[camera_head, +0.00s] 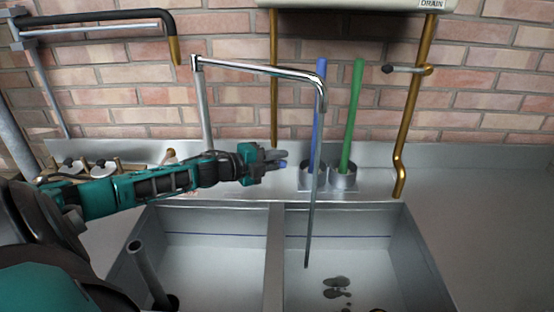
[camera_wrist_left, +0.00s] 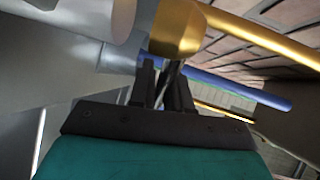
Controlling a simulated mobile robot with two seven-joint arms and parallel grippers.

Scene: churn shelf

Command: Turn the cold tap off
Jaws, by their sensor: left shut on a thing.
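My left gripper (camera_head: 270,160) reaches in from the left above the back rim of the sink. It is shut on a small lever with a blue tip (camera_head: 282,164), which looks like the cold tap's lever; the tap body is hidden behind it. In the left wrist view a thin metal lever (camera_wrist_left: 167,80) runs between the fingers below a brass part (camera_wrist_left: 180,30). The chrome swivel spout (camera_head: 260,68) bends down over the right basin. A thin grey stream (camera_head: 310,228), apparently water, falls from its end. My right gripper is not in view.
A blue handle (camera_head: 318,115) and a green handle (camera_head: 351,115) stand in metal cups behind the sink. A brass pipe (camera_head: 410,105) with a small valve rises at the right. A standpipe (camera_head: 146,270) stands in the left basin. The right worktop (camera_head: 480,220) is clear.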

